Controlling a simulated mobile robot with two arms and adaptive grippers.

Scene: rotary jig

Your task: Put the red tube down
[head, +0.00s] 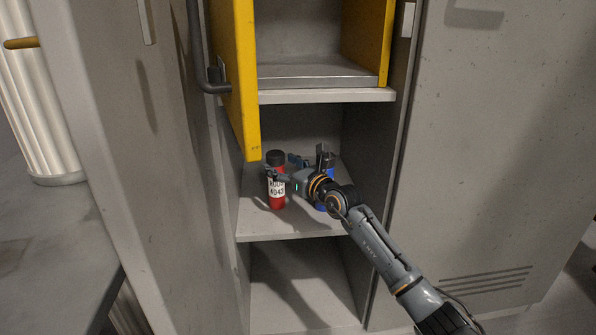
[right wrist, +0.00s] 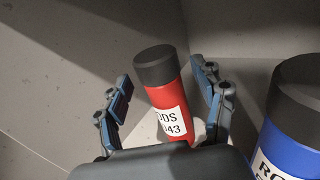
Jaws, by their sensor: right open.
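The red tube (head: 277,199) has a dark cap and a white label. It stands upright on the middle shelf (head: 268,227) of the locker, near its left side. My right gripper (head: 283,167) reaches in from the right and is at the tube. In the right wrist view the red tube (right wrist: 169,98) is between the two fingers of my right gripper (right wrist: 170,108), which are spread apart with a gap visible on the left side. The tube's lower end is hidden by the gripper body in that view. My left gripper is not in view.
A blue tube (right wrist: 290,125) with a dark cap stands to the right of the red one, partly behind my arm in the head view. A yellow door (head: 236,70) hangs open at the upper left. Another shelf (head: 325,96) is above.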

